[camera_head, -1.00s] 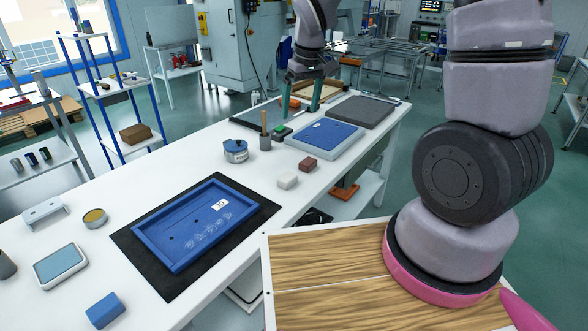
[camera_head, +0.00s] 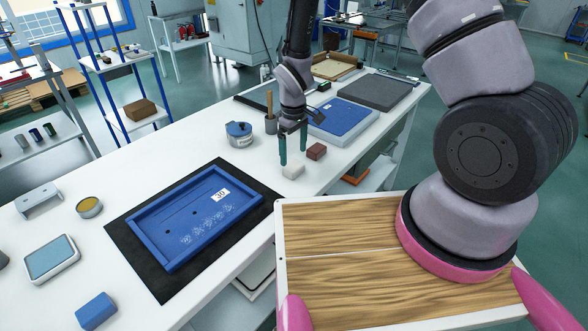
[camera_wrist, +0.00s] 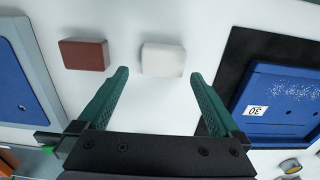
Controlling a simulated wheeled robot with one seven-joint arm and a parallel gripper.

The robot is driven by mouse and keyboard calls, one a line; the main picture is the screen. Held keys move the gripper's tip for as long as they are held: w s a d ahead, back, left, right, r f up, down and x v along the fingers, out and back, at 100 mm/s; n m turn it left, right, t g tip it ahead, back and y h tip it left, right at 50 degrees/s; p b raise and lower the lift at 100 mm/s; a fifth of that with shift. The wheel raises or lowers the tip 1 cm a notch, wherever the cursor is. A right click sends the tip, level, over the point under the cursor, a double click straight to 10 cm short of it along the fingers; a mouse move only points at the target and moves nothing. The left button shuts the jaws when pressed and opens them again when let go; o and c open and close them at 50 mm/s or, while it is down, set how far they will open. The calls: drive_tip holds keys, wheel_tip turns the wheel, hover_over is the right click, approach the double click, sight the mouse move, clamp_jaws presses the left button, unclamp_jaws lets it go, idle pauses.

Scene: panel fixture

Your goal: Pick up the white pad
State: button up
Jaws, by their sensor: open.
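The white pad (camera_head: 293,171) is a small pale block lying on the white table. It also shows in the wrist view (camera_wrist: 163,59), just beyond the fingertips and between their lines. My gripper (camera_head: 293,155) is open and empty, with its green fingers pointing down above and just behind the pad. In the wrist view my gripper (camera_wrist: 157,75) has its two fingers spread apart, and nothing is between them.
A dark red block (camera_head: 316,151) lies close to the right of the pad. The blue panel tray (camera_head: 165,262) sits on a black mat (camera_head: 127,234) to the left.

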sight(294, 165)
drive_tip(key=f, duration=0.5)
drive_tip(key=shift+s, duration=0.3)
drive_tip(key=c, duration=1.2)
wheel_tip(294, 165, up, 10)
